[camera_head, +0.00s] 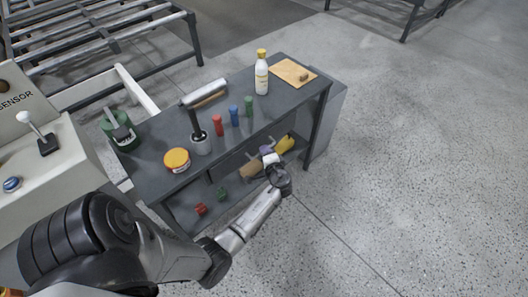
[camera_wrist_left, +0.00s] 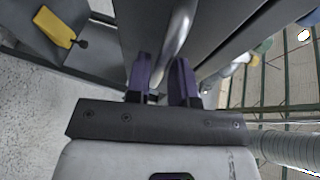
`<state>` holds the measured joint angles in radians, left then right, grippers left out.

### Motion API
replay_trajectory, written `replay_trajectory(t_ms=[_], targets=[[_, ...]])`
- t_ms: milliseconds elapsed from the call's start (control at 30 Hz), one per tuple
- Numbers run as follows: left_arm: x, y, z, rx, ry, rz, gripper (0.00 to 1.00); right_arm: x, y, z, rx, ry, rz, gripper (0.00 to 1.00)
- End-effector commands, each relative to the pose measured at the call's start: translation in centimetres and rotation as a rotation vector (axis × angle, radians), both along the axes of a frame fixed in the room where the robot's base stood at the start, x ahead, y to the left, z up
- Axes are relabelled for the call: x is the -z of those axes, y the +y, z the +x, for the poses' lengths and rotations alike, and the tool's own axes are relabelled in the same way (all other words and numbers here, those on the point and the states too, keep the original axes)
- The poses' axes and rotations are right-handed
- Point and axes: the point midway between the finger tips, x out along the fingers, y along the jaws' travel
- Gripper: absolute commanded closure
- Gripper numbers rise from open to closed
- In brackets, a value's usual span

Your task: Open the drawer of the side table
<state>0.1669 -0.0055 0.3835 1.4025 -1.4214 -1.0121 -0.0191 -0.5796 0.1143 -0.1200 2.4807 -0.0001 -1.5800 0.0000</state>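The dark grey side table (camera_head: 146,160) stands in the middle of the head view. The drawer (camera_head: 230,165) is under its top; its front looks flush, though my arm hides part of it. My left gripper (camera_head: 272,160) is at the drawer front. In the left wrist view, the purple fingers of this gripper (camera_wrist_left: 163,82) stand on both sides of a curved metal handle (camera_wrist_left: 178,35). The handle fills most of the narrow gap, so the fingers look shut on it. My right gripper is not in view.
The lower shelf holds a yellow item (camera_head: 285,144). Floor to the right (camera_head: 420,170) is clear.

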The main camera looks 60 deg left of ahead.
Motion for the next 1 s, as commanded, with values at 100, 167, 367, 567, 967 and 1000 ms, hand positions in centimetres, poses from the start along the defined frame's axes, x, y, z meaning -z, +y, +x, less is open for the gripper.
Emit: replay_trajectory(t_ms=[100,167,367,567,967,1000], targets=[[0.2,0.9,0.2,0.000,0.001,0.001,0.78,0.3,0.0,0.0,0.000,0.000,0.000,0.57],[0.3,1.2,0.2,0.000,0.001,0.001,0.78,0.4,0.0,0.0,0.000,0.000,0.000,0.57],[0.3,1.5,0.3,0.000,0.001,0.000,0.78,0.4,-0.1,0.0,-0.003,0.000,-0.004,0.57],[0.3,1.5,0.3,0.000,0.001,0.000,0.79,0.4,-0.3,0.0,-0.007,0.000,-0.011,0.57],[0.3,1.5,0.2,0.000,0.001,0.000,1.00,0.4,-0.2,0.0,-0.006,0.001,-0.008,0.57],[0.3,1.5,0.2,0.000,0.001,0.000,1.00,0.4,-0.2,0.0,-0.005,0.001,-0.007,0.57]])
